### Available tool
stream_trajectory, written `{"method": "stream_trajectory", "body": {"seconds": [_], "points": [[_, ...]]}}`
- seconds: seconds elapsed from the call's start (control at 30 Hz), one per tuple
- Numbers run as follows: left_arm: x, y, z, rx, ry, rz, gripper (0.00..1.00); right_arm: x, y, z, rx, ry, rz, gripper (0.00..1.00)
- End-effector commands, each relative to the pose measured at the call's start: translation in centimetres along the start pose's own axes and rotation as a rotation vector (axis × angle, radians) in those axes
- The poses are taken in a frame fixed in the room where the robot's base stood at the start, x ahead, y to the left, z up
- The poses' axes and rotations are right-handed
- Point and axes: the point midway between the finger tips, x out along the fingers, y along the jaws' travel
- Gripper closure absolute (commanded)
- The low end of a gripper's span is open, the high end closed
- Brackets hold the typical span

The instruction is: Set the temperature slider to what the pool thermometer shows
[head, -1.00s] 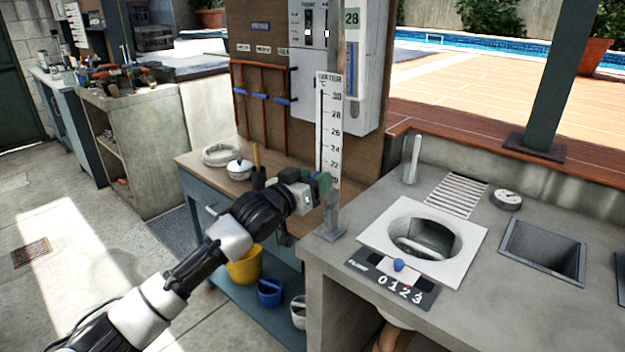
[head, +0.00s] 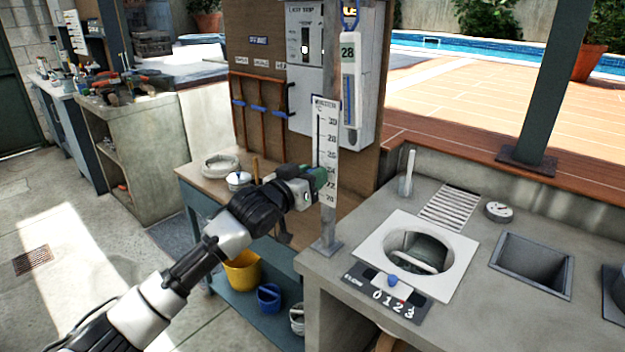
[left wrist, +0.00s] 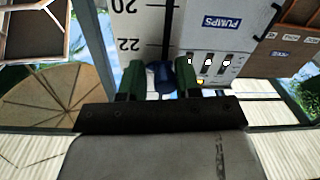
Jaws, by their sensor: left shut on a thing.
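The pool thermometer (head: 349,97) is a white and blue stick on the white panel in the head view. Its greenish display reads 28. The temperature slider's white scale board (head: 326,150), marked in °C from 20 to 30, stands on a grey post. My left gripper (head: 322,179) is at the lower part of this scale. In the left wrist view the green fingers of my left gripper (left wrist: 158,80) are around the blue slider knob (left wrist: 160,77), which sits just beyond the 22 mark. The fingers hide the knob in the head view. My right gripper is out of view.
A grey counter (head: 335,285) at right has a round skimmer opening (head: 418,250), a 0–3 dial strip (head: 392,292) and a square basin (head: 533,264). A workbench with a yellow bucket (head: 242,270) below stands behind my arm. The pool lies beyond the deck.

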Motion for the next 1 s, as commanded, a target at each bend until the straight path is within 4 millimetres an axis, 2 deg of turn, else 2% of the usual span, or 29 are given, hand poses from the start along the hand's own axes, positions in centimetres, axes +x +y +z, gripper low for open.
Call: {"method": "stream_trajectory", "body": {"seconds": [0.03,0.33,0.43,0.73,0.77,0.8,0.87,1.0], "points": [[-0.1,-0.3,-2.1,0.004,0.0,-0.012,1.0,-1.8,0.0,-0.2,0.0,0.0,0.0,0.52],[-0.1,0.6,-7.8,0.005,0.001,-0.013,1.0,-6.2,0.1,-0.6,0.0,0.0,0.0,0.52],[-0.1,0.7,-8.4,0.005,0.0,-0.013,1.0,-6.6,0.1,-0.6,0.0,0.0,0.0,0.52],[-0.1,0.7,-8.2,0.006,-0.001,-0.013,1.0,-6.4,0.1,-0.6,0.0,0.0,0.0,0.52],[-0.1,0.6,-8.2,0.006,-0.001,-0.013,0.64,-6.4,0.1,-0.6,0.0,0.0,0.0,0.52],[-0.1,0.6,-8.2,0.006,-0.001,-0.013,0.58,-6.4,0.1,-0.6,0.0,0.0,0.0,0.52],[-0.1,0.7,-8.2,0.005,-0.001,-0.012,0.52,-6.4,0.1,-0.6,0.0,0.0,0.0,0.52],[-0.1,0.8,-8.2,0.004,-0.001,-0.009,0.52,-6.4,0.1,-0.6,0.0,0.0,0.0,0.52]]}}
